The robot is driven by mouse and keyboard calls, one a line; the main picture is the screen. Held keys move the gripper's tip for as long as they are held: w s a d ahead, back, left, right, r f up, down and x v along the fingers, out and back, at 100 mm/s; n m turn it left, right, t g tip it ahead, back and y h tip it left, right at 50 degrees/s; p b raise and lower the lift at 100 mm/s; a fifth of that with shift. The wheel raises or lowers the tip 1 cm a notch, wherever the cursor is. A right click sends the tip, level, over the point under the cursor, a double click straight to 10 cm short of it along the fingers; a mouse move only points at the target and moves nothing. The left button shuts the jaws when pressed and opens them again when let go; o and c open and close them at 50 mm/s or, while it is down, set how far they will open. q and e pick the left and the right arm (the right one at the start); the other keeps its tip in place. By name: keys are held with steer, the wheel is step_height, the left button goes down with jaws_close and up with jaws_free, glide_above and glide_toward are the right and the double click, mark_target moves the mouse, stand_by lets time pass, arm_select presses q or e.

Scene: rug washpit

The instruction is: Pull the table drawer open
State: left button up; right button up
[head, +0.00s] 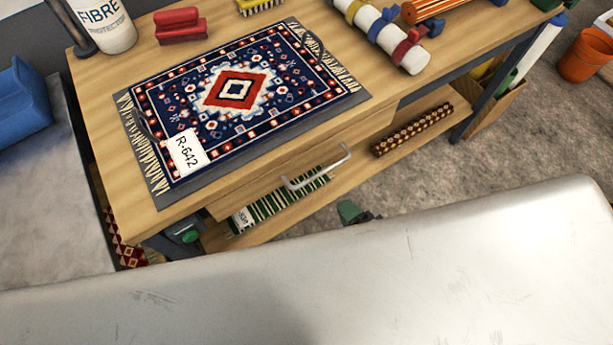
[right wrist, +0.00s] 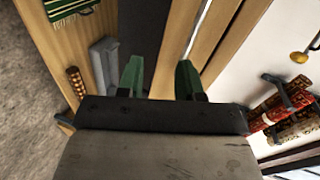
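The wooden table (head: 285,165) has a drawer front under its near edge, which looks flush. A pale bar handle (head: 318,170) sticks out from it. In the head view my right gripper (head: 352,212) shows only as a green fingertip and a dark part, below and right of the handle; the rest is hidden. In the right wrist view the right gripper (right wrist: 160,78) has its two green fingers apart with nothing held between them. A thin pale strip (right wrist: 199,35) beside the right-hand finger looks like the handle; I cannot tell if they touch. My left gripper is not in view.
A patterned rug (head: 270,65) on a grey mat lies on the tabletop. An orange bucket (head: 587,55) stands at the far right. A large pale surface fills the foreground.

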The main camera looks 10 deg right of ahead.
mark_target(319, 174)
steer(key=shift+m+t+y, duration=0.3)
steer(key=shift+m+t, duration=0.1)
steer(key=shift+m, duration=0.1)
steer(key=w+a, duration=0.1)
steer(key=w, duration=0.2)
steer(key=w+a+r, duration=0.1)
steer(key=w+a, duration=0.1)
steer(key=w, duration=0.1)
steer(key=w+a, duration=0.1)
steer(key=w, duration=0.3)
steer(key=shift+a+r, duration=0.3)
steer(key=shift+r, duration=0.05)
jaws_close()
